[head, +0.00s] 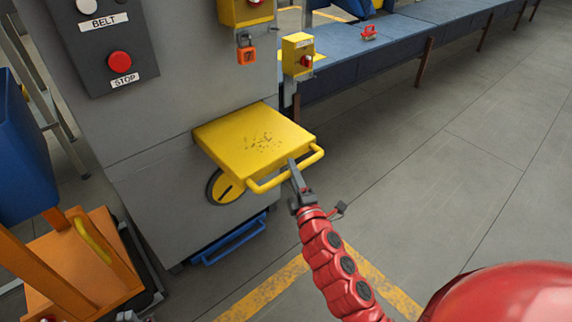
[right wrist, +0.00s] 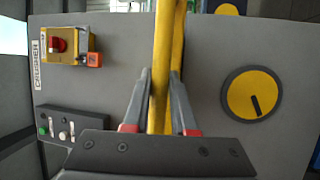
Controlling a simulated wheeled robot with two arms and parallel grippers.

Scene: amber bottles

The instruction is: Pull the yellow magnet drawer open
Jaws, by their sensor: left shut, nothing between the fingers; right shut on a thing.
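The yellow magnet drawer (head: 250,140) sticks out of the grey machine front in the head view, with small dark bits on its top. Its yellow bar handle (head: 262,186) runs along the front edge. In the right wrist view the handle (right wrist: 160,60) stands upright between the gripper's two fingers (right wrist: 160,100).
A yellow dial (head: 222,188) sits below the drawer, above a blue handle (head: 228,241). The grey machine (head: 150,130) carries a red stop button (head: 120,62). An orange cart (head: 85,262) stands at the left. Floor (head: 440,190) to the right is clear.

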